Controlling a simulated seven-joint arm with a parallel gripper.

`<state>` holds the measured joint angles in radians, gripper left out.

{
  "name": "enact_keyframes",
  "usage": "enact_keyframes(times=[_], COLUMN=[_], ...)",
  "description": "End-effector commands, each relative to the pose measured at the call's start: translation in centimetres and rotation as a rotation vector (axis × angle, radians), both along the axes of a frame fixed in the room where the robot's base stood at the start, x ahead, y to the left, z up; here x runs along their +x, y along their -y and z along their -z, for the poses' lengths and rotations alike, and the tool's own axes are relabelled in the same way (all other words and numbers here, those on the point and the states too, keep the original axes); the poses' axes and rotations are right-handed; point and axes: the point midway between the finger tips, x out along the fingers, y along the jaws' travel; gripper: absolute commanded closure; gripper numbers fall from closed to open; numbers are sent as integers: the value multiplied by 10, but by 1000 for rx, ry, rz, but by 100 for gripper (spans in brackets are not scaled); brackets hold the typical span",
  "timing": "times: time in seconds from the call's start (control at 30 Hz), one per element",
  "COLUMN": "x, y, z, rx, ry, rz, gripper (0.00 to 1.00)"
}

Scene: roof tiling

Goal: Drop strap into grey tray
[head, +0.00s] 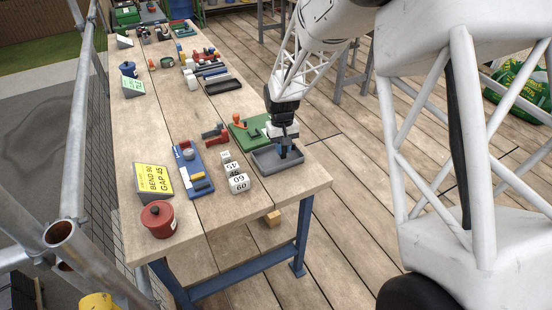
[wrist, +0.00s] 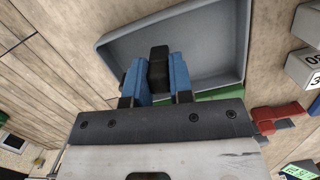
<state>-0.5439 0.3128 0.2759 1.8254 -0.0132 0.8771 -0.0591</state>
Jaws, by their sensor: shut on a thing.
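The grey tray (head: 289,168) is near the right front corner of the bench. It also shows in the wrist view (wrist: 219,32), empty where I can see into it. My gripper (head: 286,152) points down over the tray. In the wrist view its two blue fingers (wrist: 160,75) are shut on a short black piece, the strap (wrist: 158,62), which sticks out past the fingertips. The strap appears to be over the tray's inside. I cannot tell how far it is above the floor. In the head view it is mostly hidden by the fingers.
A green board (head: 243,131) lies just behind the tray. White numbered blocks (head: 239,183) stand to its left, then a blue holder (head: 194,171). A yellow sign (head: 154,181) and a red pot (head: 158,219) are at the left front. Bare wood lies in front of the tray.

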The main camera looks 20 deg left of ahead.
Motion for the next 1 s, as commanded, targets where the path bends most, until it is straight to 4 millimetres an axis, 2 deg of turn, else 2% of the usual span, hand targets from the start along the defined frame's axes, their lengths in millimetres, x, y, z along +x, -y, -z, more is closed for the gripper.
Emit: enact_keyframes(times=[0.2,0.5,0.53,0.7,1.0], x=[0,0,0,0,0], y=[0,0,0,0,0], z=[8,9,9,8,8], rx=[0,0,0,0,0], ry=[0,0,0,0,0], rz=[0,0,0,0,0], gripper=[94,94,76,50,49])
